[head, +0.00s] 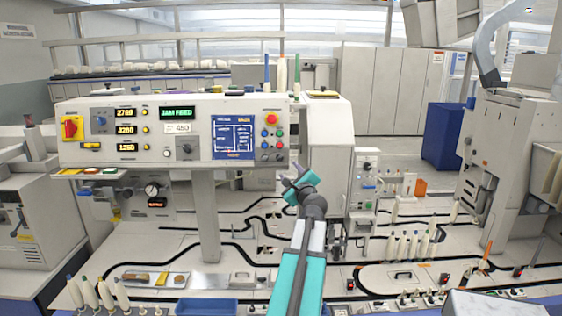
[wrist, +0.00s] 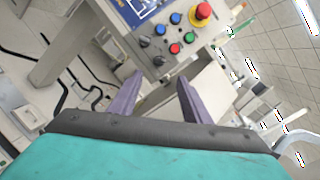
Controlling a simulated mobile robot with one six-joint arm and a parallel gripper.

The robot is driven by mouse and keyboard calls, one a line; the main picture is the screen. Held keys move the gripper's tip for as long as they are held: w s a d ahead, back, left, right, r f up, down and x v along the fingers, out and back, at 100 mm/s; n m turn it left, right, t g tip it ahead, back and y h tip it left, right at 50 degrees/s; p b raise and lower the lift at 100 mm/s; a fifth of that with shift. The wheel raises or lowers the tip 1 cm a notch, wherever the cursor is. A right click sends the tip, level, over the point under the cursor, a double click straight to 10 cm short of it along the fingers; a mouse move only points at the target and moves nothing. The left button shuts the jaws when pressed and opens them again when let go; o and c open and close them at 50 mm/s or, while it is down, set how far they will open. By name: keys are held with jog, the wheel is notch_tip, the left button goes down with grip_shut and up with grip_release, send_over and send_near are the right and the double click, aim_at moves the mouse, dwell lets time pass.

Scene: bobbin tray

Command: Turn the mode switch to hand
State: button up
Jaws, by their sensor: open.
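A grey control panel (head: 110,152) stands on a post at the left in the head view. At its right end are a red mushroom button (head: 271,118), small coloured buttons and dark knobs (head: 264,157). The wrist view shows these closer, with two black rotary knobs, an upper one (wrist: 145,42) and a lower one (wrist: 158,61), beside the coloured buttons. Labels are too small to read, so I cannot tell which knob is the mode switch. My gripper (head: 291,172) is open and empty, right of and below the panel's right end; its fingers (wrist: 160,76) point toward the knobs, apart from them.
A red rotary switch on a yellow plate (head: 72,128) sits at the panel's left end. A grey box with buttons (head: 365,185) stands right of my gripper. White bobbins (head: 405,246) stand on the track table below. Space just in front of the panel looks free.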

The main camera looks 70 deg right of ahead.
aim_at(280, 159)
jog(key=shift+w+d, duration=0.1)
jog(key=shift+p+x, duration=1.35)
jog(key=shift+x, duration=5.45)
jog(key=shift+f, duration=0.1)
jog(key=shift+c, duration=0.5)
jog(key=c, duration=0.9)
jog(key=shift+c, duration=0.2)
